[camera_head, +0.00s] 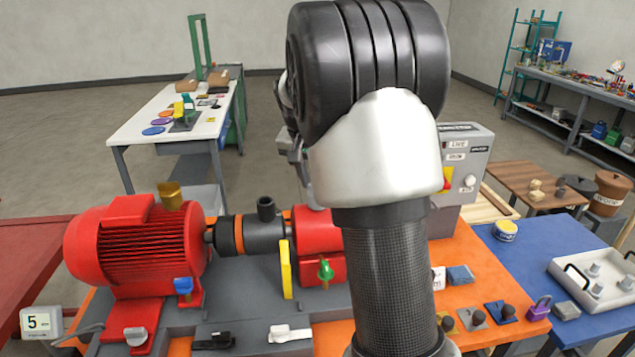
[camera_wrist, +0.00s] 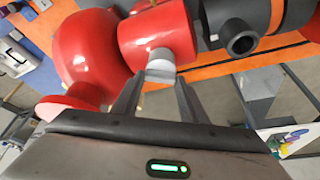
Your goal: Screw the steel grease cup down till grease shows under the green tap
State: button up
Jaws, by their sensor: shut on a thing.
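In the wrist view, my gripper (camera_wrist: 160,78) has its two fingers on either side of the small steel grease cup (camera_wrist: 161,62), shut on it. The cup sits upright against the red bearing housing (camera_wrist: 155,32). In the head view my own arm hides the cup and my fingertips. The green tap (camera_head: 326,270) stands on the front of the red housing (camera_head: 318,250), just left of my arm. Whether any grease lies under the tap is too small to tell.
The red motor (camera_head: 135,250) carries a brass cup (camera_head: 171,195) on top and a blue tap (camera_head: 184,287) in front. A yellow guard plate (camera_head: 286,270) stands near the green tap. A grey control box (camera_head: 465,165) is behind my arm. A blue table (camera_head: 535,260) is at right.

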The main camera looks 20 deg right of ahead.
jog(key=m, duration=0.2)
jog(key=m+g, duration=0.1)
jog(key=m+h+p, duration=0.1)
jog(key=m, duration=0.1)
jog(key=shift+w+a+r+m+g, duration=0.1)
jog(key=shift+w+a+m+g, duration=0.05)
jog(key=shift+w+m+g, duration=0.2)
jog(key=shift+m+g+p, duration=0.95)
jog(key=shift+m+p, duration=0.15)
jog(key=shift+m, duration=1.05)
jog(key=o, duration=1)
jog(key=shift+o, duration=0.2)
jog(key=p+v, duration=0.1)
jog(key=v, duration=1.6)
jog(key=shift+a, duration=0.25)
